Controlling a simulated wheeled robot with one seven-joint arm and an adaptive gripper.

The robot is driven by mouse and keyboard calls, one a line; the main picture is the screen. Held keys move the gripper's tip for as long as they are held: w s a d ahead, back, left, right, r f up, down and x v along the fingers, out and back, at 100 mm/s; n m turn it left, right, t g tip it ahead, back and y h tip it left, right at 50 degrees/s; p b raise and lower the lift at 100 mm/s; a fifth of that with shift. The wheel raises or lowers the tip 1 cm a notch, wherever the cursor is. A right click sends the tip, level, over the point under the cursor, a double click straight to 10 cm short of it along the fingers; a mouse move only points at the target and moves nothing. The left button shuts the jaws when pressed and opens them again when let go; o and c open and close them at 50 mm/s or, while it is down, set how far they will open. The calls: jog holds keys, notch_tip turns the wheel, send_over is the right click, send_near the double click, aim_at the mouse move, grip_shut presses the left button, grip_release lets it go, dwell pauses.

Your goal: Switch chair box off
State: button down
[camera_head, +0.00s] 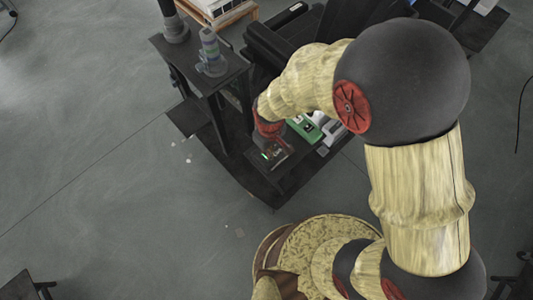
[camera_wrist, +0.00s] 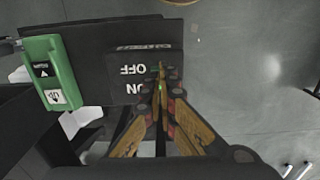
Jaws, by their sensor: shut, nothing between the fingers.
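In the head view the chair box (camera_head: 277,157) sits on a dark low platform, with a small green light showing. My gripper (camera_wrist: 162,72) is shut and empty, its fingertips together at the right part of the box face, beside the OFF lettering. A green glow shows between the fingers. The fingers cover the switch area, so its position is hidden. I cannot tell whether the tips touch the box.
A green labelled box (camera_wrist: 50,75) lies left of the chair box; it also shows in the head view (camera_head: 305,127). A dark table (camera_head: 203,75) with a grey stacked device (camera_head: 211,50) stands behind. Open grey floor (camera_head: 90,150) lies to the left.

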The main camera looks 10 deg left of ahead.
jog(key=shift+f+b, duration=0.45)
jog(key=shift+f, duration=0.25)
dwell(0.3)
jog(key=shift+r, duration=0.15)
jog(key=shift+r+p, duration=2.75)
jog(key=shift+r, duration=0.65)
jog(key=shift+s+d, duration=0.15)
jog(key=shift+s, duration=0.1)
jog(key=s+d+r+m+t+b, duration=0.2)
jog(key=d+r+m, duration=0.3)
jog(key=d+r, duration=0.6)
jog(key=s+d+r+m+t+b, duration=0.3)
jog(key=s+d+r+m+b, duration=0.1)
jog(key=d+r, duration=0.7)
notch_tip(320, 180, up, 3)
jog(key=shift+s+d+r+m+t+b, duration=0.2)
jog(key=shift+s+m+t+b, duration=0.1)
jog(key=shift+s+m+b, duration=0.15)
